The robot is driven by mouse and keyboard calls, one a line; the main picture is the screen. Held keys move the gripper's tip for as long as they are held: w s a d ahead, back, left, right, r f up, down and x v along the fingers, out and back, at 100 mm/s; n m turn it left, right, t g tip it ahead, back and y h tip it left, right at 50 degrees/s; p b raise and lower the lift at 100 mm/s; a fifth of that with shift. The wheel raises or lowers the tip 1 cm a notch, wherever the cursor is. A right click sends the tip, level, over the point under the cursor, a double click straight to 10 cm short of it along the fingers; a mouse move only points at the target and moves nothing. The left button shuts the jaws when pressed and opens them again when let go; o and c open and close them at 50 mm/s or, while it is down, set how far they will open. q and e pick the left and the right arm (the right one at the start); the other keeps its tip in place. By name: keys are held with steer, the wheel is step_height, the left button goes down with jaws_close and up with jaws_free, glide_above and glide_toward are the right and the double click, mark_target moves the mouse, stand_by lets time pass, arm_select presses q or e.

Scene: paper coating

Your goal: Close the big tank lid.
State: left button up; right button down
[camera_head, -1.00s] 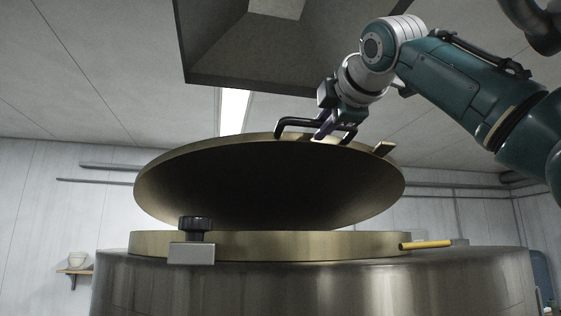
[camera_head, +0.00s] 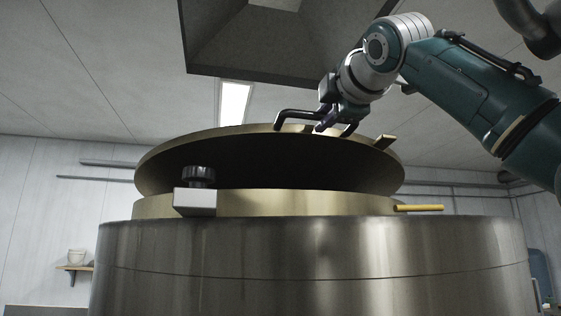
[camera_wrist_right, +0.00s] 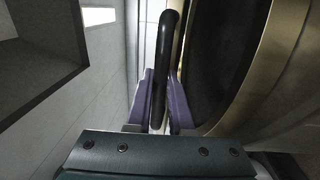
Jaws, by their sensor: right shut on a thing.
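The big tank (camera_head: 310,260) is a wide steel cylinder with a brass-coloured neck ring (camera_head: 300,203). Its round lid (camera_head: 190,148) is tilted open above the ring, with a dark gap facing me. A black bar handle (camera_head: 281,119) stands on the lid's upper edge. My right gripper (camera_head: 325,125) is at this handle, and in the right wrist view its purple fingers (camera_wrist_right: 161,105) are shut around the black handle bar (camera_wrist_right: 168,60). The lid's brass edge (camera_wrist_right: 250,75) is beside the fingers there. My left gripper is not in view.
A clamp with a black knob (camera_head: 199,176) sits at the ring's front left. A yellow rod (camera_head: 419,208) sticks out at the ring's right. A grey hood (camera_head: 290,45) hangs above the lid. A small shelf (camera_head: 76,268) is on the left wall.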

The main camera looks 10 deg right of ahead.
steer(key=shift+t, duration=0.5)
steer(key=f+b, duration=1)
steer(key=f, duration=0.2)
steer(key=shift+s, duration=0.2)
steer(key=shift+f+b, duration=0.25)
steer(key=shift+b, duration=0.15)
steer(key=shift+f, duration=0.1)
steer(key=shift+a, duration=0.1)
steer(key=c, duration=0.8)
jaws_free()
steer(key=shift+c, duration=0.2)
steer(key=shift+o, duration=0.2)
steer(key=shift+s, duration=0.1)
steer(key=shift+s, duration=0.1)
